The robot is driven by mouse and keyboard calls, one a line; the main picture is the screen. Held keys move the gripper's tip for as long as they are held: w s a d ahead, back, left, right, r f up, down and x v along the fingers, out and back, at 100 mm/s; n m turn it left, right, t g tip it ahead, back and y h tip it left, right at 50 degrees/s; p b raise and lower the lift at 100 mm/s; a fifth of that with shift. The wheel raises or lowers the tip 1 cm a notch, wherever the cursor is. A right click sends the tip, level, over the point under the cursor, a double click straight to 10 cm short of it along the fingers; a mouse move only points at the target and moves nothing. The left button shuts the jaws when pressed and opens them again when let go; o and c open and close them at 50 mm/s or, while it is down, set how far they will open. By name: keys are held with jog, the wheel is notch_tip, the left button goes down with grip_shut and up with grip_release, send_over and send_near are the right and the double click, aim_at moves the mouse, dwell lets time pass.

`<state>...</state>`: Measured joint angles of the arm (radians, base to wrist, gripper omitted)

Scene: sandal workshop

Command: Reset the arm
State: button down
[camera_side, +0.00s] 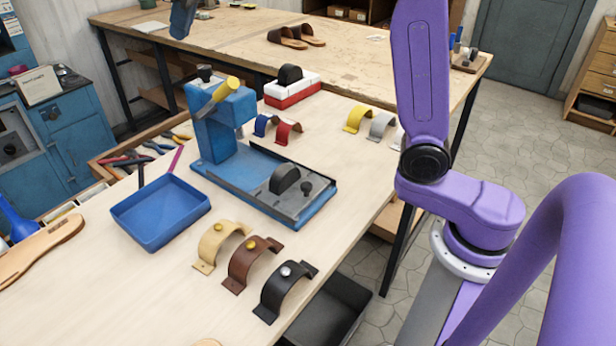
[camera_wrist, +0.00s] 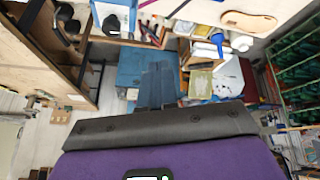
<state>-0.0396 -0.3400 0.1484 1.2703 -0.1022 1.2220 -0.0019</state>
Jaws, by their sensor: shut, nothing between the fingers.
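My purple arm (camera_side: 420,90) rises on the right of the side view, and its upper part leaves the top edge. In the wrist view my gripper (camera_wrist: 158,70) shows two blue-grey fingers close together, shut and holding nothing. In the side view a blue tip at the top edge, left of centre, looks like the same gripper (camera_side: 183,18). It hangs high in the picture, clear of the blue press (camera_side: 222,125). The rest of the hand is cut off above.
The workbench (camera_side: 130,275) holds a blue tray (camera_side: 158,235), a red-and-white block (camera_side: 292,92) and several curved straps, including a black one (camera_side: 283,293). A pair of brown sandals (camera_side: 297,36) lies on the far table. Open floor (camera_side: 440,130) shows at right.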

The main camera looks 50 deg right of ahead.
jog(key=s+a+f+n+y, duration=0.1)
jog(key=s+a+f+n, duration=0.15)
jog(key=s, duration=0.35)
jog(key=s+a+f+n+y, duration=0.1)
jog(key=s+a+f+n, duration=0.15)
jog(key=s, duration=0.45)
jog(key=s+d+f+n+g+h, duration=0.1)
jog(key=s+d+f+g, duration=0.1)
jog(key=s+d+f, duration=0.2)
jog(key=s+d+f+n+g, duration=0.1)
jog(key=s+d+f, duration=0.4)
jog(key=s, duration=0.7)
jog(key=s+d+f+n+g+h, duration=0.1)
jog(key=s+d+f+g, duration=0.1)
jog(key=s+d+f, duration=0.3)
jog(key=s+f, duration=0.3)
jog(key=shift+s+f+g+h, duration=0.15)
jog(key=shift+f+g+h, duration=0.15)
jog(key=shift+f, duration=0.05)
